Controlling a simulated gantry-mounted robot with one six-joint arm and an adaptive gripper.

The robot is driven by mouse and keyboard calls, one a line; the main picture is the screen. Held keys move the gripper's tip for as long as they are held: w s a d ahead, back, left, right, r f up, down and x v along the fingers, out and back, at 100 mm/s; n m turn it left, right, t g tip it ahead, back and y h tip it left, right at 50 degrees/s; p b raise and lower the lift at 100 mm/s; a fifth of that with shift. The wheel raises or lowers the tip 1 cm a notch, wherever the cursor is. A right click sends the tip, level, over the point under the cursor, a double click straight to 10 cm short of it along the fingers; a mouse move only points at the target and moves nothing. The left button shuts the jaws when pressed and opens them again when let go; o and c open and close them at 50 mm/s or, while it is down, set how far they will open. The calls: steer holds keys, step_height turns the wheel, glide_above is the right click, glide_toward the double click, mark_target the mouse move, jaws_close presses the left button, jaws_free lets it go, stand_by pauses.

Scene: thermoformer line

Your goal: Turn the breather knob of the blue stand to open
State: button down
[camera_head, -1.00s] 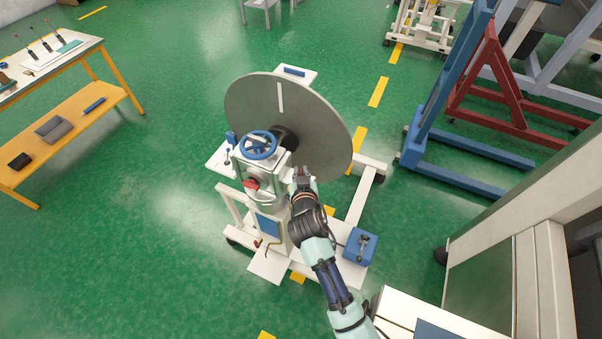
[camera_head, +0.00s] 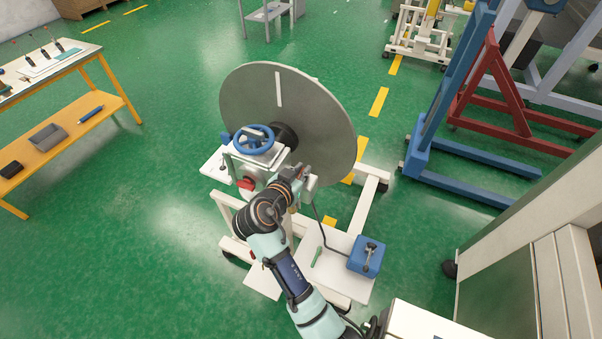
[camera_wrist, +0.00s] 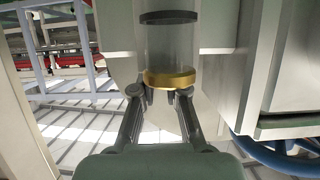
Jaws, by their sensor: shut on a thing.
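The stand (camera_head: 238,203) is a mostly white wheeled frame with a blue handwheel (camera_head: 254,139) on top and a large grey disc behind. In the wrist view, a clear glass cylinder (camera_wrist: 168,45) has a dark band at one end and a gold cap (camera_wrist: 170,79) at the other. My gripper (camera_wrist: 160,95) has its two fingers at the gold cap, shut on it as far as I can see. The exact contact is partly hidden. In the head view, my gripper (camera_head: 301,176) is at the right side of the stand's housing, and the cap cannot be made out.
The grey disc (camera_head: 312,120) stands close behind my gripper. A blue box (camera_head: 367,256) sits on the stand's base at right, with a cable rising from it. A yellow-framed bench (camera_head: 60,140) is at left. A pale cabinet (camera_head: 530,270) is at right. Green floor lies clear at left.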

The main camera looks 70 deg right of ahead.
steer(key=shift+f, duration=0.25)
steer(key=c, duration=1.5)
jaws_free()
steer(key=shift+r, duration=0.1)
steer(key=v, duration=1.2)
steer(key=shift+s, duration=0.15)
